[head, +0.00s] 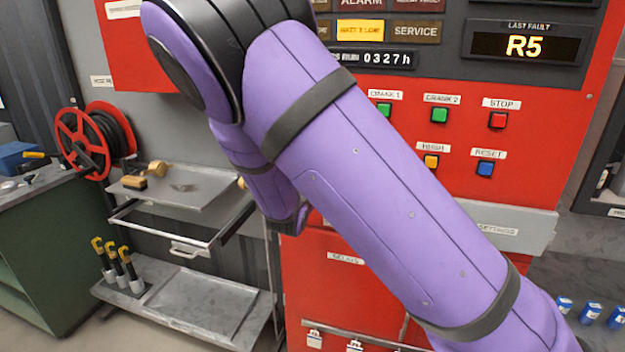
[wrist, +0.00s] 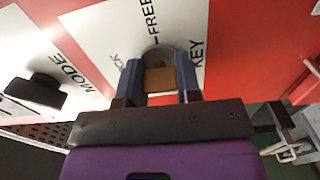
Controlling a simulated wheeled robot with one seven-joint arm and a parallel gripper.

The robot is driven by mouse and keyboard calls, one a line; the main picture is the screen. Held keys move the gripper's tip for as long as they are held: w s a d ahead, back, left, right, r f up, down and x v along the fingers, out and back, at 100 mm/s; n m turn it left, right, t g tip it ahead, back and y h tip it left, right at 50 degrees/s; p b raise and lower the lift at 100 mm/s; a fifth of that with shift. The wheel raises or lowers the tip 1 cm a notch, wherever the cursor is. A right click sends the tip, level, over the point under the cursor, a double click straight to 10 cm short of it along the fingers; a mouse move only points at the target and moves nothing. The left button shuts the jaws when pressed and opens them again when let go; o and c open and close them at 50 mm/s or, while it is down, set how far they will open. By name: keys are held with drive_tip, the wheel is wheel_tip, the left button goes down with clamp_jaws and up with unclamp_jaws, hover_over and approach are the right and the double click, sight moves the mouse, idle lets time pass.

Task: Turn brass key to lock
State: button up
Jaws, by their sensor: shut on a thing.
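In the wrist view my gripper (wrist: 159,82) is shut on the brass key (wrist: 160,80), with one finger on each side of its flat head. The key is at a round grey lock (wrist: 158,54) on a white plate (wrist: 100,32) marked FREE and KEY, with another word partly hidden. How deep the key sits in the lock is hidden by the fingers. In the head view my purple arm covers the lock area, so the key and gripper do not show there.
A black MODE knob (wrist: 38,91) is left of the key on a white plate. A padlock (wrist: 290,150) hangs at lower right. In the head view a metal cart (head: 190,190) and a red hose reel (head: 84,145) stand left of the red panel (head: 560,120).

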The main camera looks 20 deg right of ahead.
drive_tip(key=shift+n, duration=0.3)
drive_tip(key=o, duration=0.9)
drive_tip(key=v, duration=1.1)
drive_tip(key=shift+w, duration=0.1)
drive_tip(key=shift+d, duration=0.1)
